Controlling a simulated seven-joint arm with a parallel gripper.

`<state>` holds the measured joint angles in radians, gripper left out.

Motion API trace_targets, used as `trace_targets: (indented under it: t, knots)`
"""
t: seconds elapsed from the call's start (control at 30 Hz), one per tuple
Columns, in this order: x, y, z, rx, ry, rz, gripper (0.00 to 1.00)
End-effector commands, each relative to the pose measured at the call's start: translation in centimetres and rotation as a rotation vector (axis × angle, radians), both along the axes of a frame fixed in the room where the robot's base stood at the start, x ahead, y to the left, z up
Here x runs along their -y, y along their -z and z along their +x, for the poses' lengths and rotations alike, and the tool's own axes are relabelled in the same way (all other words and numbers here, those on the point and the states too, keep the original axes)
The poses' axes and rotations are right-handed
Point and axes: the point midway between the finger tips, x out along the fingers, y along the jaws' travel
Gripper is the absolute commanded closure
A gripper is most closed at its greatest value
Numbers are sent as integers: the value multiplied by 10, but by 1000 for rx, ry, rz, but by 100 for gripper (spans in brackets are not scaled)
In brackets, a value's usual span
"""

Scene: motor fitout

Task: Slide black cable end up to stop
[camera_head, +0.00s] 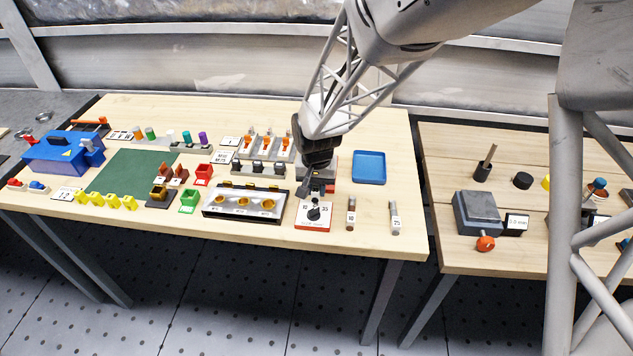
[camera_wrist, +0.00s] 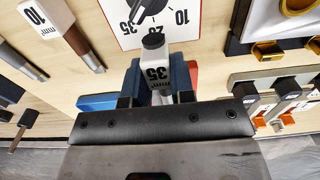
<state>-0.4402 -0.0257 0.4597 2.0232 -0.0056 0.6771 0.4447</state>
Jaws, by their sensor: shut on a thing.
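My gripper (camera_wrist: 158,97) is shut on the black cable end (camera_wrist: 153,42), a pale block marked 35 with a round black tip. In the wrist view it sits between the fingers, its black tip towards the dial card (camera_wrist: 184,36). Blue parts (camera_wrist: 181,76) flank the block, with a bit of red beside them; I cannot tell how they touch it. In the head view my gripper (camera_head: 315,185) points down just behind the dial card (camera_head: 325,223) with its black knob (camera_head: 314,211). The held end is mostly hidden there, and no stop can be made out.
The 10 mm cable end (camera_head: 351,215) and 25 cable end (camera_head: 394,219) lie to the right of the card. A blue tray (camera_head: 368,168) is behind them. A black-and-white block with brass cups (camera_head: 243,204) stands to the left.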

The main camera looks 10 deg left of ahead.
Motion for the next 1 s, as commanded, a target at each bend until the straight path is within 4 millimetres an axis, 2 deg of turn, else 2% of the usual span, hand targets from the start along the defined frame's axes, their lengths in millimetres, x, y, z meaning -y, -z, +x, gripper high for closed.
trace_targets:
  t: [0.4,1.0]
  knots:
    - [0,13,9,0,0,0,100]
    - [0,14,11,0,0,0,100]
